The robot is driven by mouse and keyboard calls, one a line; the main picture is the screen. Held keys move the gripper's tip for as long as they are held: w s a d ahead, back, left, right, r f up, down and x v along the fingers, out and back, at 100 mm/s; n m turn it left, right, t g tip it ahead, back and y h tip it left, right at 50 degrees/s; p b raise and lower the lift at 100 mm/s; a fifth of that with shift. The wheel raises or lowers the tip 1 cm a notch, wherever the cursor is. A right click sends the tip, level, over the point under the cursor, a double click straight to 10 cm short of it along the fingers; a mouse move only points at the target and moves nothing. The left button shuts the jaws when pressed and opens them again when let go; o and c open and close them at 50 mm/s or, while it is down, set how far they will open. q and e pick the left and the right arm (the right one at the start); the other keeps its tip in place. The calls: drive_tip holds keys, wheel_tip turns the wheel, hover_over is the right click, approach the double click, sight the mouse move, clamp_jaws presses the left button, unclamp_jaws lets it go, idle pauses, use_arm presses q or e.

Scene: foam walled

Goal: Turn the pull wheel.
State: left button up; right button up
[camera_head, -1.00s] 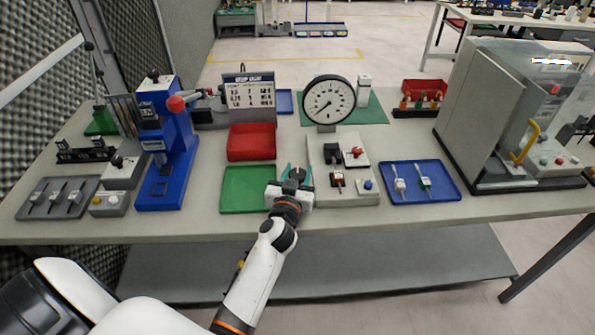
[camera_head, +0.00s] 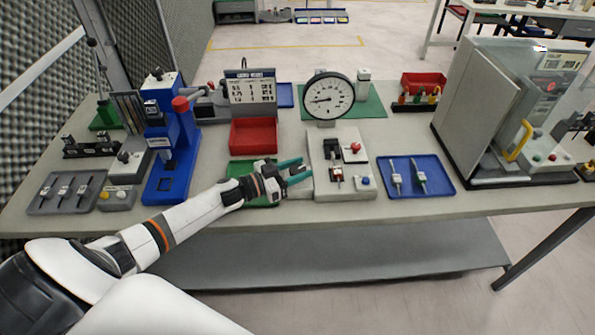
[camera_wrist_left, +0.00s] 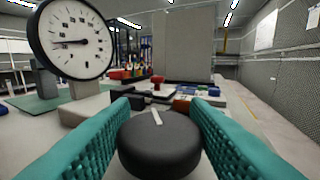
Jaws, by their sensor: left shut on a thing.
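The pull wheel (camera_wrist_left: 160,146) is a black round knob with a pale line on its top. In the left wrist view it sits low in the middle, between the two teal fingers of my left gripper (camera_wrist_left: 160,120). In the head view my left gripper (camera_head: 304,170) is shut on the wheel at the left side of the grey control box (camera_head: 345,187); the wheel itself is largely hidden there. The round dial gauge (camera_head: 327,96) stands behind the box, and its needle points left. My right gripper is not in view.
A green tray (camera_head: 236,168) lies under my left wrist, with a red bin (camera_head: 252,136) behind it. A blue press (camera_head: 172,150) stands to the left. A blue tray (camera_head: 432,186) lies right of the box, and a large grey machine (camera_head: 470,97) stands farther right.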

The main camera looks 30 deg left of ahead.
use_arm(q)
drive_tip(key=m+g+h+b, duration=0.2)
drive_tip(key=b, duration=0.1)
drive_tip(key=m+g+h+b, duration=0.2)
drive_tip(key=g+b, duration=0.1)
drive_tip(key=b, duration=0.1)
drive_tip(key=m+g+h+b, duration=0.2)
drive_tip(key=m+g+b, duration=0.1)
drive_tip(key=shift+w+f+h+b, duration=0.1)
drive_tip(key=shift+f+h+b, duration=0.15)
drive_tip(key=shift+h+b, duration=0.15)
drive_tip(key=shift+r+m+g+h+b, duration=0.2)
drive_tip(key=shift+m+g+h+b, duration=0.2)
drive_tip(key=shift+m+g+b, duration=0.45)
drive_tip(key=shift+n, duration=0.25)
drive_tip(key=o, duration=1)
drive_tip(key=shift+d, duration=0.15)
drive_tip(key=shift+c, duration=0.2)
drive_tip(key=b+v, duration=0.2)
drive_tip(key=v, duration=0.8)
drive_tip(key=shift+a+b, duration=0.3)
drive_tip(key=shift+a, duration=0.05)
drive_tip(key=shift+a+r, duration=0.1)
drive_tip(key=shift+a, duration=0.6)
